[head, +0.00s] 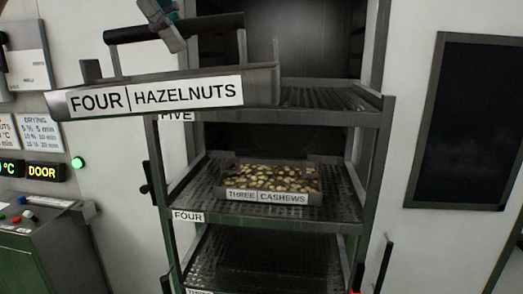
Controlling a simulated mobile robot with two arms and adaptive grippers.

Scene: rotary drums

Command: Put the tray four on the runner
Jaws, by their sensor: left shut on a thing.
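A grey metal tray labelled "FOUR | HAZELNUTS" (155,96) hangs at the upper left, in front of the rack and higher than its top visible shelf. My left gripper (167,22) is shut on the tray's dark bar handle (210,27). The tray's contents are hidden. The rack's shelf marked FOUR (275,213) holds another tray, labelled "THREE | CASHEWS" (267,197), filled with pale nuts. My right gripper is not in view.
The shelf marked FIVE (330,97) looks bare where it shows; the held tray covers its left part. A lower shelf (262,265) also looks empty. A control console (40,240) stands at the lower left, and a dark wall panel (465,120) is at the right.

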